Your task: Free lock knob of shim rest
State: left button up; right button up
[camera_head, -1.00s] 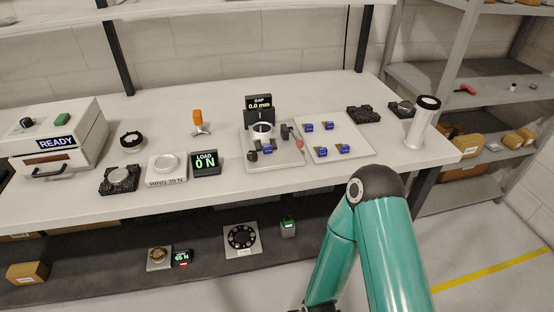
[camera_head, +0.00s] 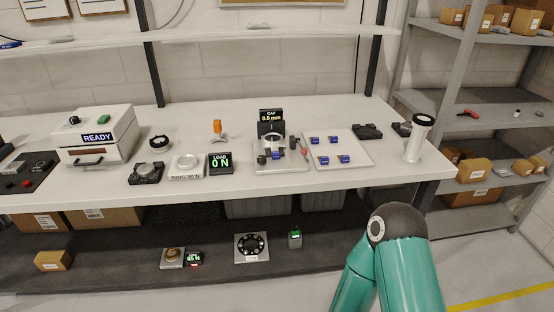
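The mirror fixture (camera_head: 280,165) stands on the bench, a pale plate with a ring-shaped mount (camera_head: 272,143) and a display (camera_head: 271,116) reading GAP 0.0 mm. Small dark knobs and blocks, a blue piece (camera_head: 276,154) and a red-tipped part (camera_head: 303,152) sit on it. Which of these is the shim rest's lock knob is too small to tell. A teal arm of mine comes in at the lower right, in front of the bench; its gripper is below the picture. My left gripper is not in view.
Right of the fixture a white tray (camera_head: 358,156) holds several blue-and-tan pieces. A LOAD display (camera_head: 220,162) reads 0 N. A READY box (camera_head: 96,136) stands at the left, an upright white cylinder (camera_head: 416,140) near the right edge. A dark lower shelf (camera_head: 120,270) runs below.

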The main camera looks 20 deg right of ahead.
aim_at(261, 159)
jog(key=u, duration=0.15)
jog(key=i, duration=0.95)
jog(key=z, duration=0.05)
